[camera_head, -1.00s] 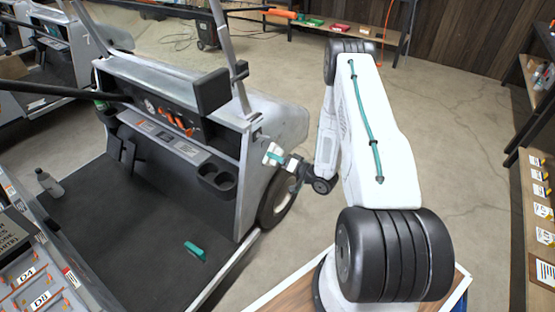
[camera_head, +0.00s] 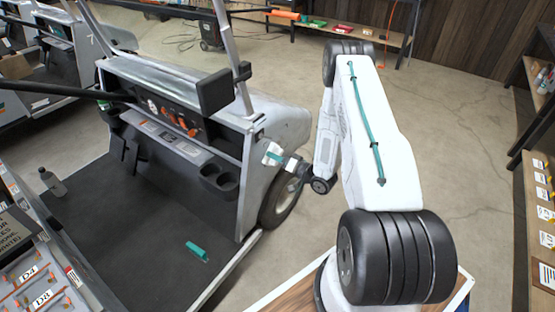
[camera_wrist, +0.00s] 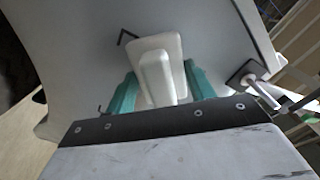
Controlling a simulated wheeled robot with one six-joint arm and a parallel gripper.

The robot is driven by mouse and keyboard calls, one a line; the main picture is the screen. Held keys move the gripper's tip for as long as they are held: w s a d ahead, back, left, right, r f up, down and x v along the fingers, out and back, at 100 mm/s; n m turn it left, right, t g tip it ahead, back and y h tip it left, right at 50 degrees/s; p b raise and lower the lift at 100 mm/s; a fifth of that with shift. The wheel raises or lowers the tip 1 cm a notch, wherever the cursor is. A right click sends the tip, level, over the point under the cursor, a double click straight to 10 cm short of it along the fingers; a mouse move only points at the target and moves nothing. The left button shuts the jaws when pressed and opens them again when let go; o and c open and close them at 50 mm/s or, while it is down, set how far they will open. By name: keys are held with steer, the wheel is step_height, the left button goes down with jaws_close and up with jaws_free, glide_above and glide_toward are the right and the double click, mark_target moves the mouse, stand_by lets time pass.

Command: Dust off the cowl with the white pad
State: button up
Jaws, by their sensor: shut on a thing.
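My gripper (camera_head: 275,154), with teal fingers, is at the right side of the cart's front body. In the wrist view my gripper (camera_wrist: 160,92) is shut on the white pad (camera_wrist: 158,50), which has a raised white grip on its back. The pad's far face is turned toward a grey panel (camera_wrist: 75,45) of the cart, which appears to be the cowl. I cannot tell whether pad and panel touch. In the head view the cowl (camera_head: 215,92) is the grey body below the roof posts.
A teal-handled item (camera_head: 197,251) and a grey bottle (camera_head: 52,183) are on the dark cart floor. The steering wheel (camera_head: 60,90) is at the left. A roof post (camera_head: 232,50) rises near the cowl. A hook-like metal fitting (camera_wrist: 255,82) is right of the pad. Open floor lies at the right.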

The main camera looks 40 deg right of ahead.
mark_target(280, 142)
steer(key=shift+w+a, duration=0.1)
steer(key=shift+w, duration=0.2)
steer(key=shift+w+d, duration=0.3)
steer(key=shift+d, duration=0.65)
steer(key=shift+w+d, duration=0.25)
steer(key=shift+d, duration=0.7)
steer(key=shift+w+d, duration=0.5)
steer(key=shift+d, duration=0.75)
steer(key=shift+w+d, duration=0.5)
steer(key=shift+d, duration=0.75)
steer(key=shift+w+d, duration=0.5)
steer(key=shift+d, duration=0.75)
steer(key=shift+w, duration=0.1)
steer(key=shift+a, duration=0.1)
steer(key=shift+s+a, duration=0.3)
steer(key=shift+a, duration=0.45)
steer(key=shift+s+a, duration=0.3)
steer(key=shift+a, duration=0.4)
steer(key=shift+s+a, duration=0.35)
steer(key=shift+a, duration=0.4)
steer(key=shift+s+a, duration=0.3)
steer(key=shift+a, duration=0.4)
steer(key=shift+s+a, duration=0.35)
steer(key=shift+a, duration=0.4)
steer(key=shift+s+a, duration=0.25)
steer(key=shift+a, duration=0.7)
steer(key=shift+s+a, duration=0.25)
steer(key=shift+a, duration=0.7)
